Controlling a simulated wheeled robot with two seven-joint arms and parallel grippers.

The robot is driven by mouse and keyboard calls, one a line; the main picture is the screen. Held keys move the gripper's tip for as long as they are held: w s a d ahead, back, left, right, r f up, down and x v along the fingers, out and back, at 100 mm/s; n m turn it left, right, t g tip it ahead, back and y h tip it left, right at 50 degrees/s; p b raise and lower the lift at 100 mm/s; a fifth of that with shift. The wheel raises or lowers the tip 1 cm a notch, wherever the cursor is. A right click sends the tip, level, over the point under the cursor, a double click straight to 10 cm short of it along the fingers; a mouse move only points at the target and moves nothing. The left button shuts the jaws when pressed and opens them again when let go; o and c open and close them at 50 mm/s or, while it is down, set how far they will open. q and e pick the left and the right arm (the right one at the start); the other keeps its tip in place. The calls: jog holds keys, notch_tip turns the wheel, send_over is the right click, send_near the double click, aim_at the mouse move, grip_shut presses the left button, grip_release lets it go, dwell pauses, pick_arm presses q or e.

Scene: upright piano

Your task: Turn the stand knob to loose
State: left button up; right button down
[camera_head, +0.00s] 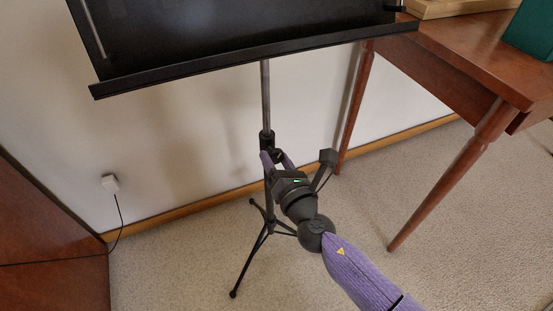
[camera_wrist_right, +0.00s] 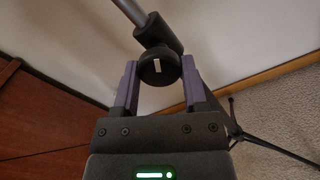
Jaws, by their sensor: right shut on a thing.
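The black music stand (camera_head: 250,62) stands in the middle of the head view, its tray at the top and its grey post (camera_head: 265,95) running down to a tripod base. The round black stand knob (camera_wrist_right: 159,67) with a white mark shows in the right wrist view, below the collar on the post. The white mark is close to upright in that view. My right gripper (camera_head: 275,158) is at the knob, its two purple fingers (camera_wrist_right: 160,85) on either side of it and shut on it. In the head view the gripper partly hides the knob. My left gripper is not in view.
A wooden table (camera_head: 465,60) with slanted legs stands at the right, holding a wooden tray (camera_head: 455,8) and a green object (camera_head: 530,30). A brown wooden piece (camera_head: 50,240) is at the left. A wall plug (camera_head: 110,183) has a black cable. Carpet around the stand is clear.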

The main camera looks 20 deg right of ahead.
jog(key=shift+f, duration=0.15)
jog(key=shift+c, duration=2.3)
grip_release()
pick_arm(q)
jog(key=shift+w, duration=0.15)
pick_arm(e)
jog(key=o, duration=0.3)
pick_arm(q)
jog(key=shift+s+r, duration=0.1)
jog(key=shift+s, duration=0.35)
pick_arm(e)
jog(key=s, duration=1)
jog(key=shift+d, duration=0.15)
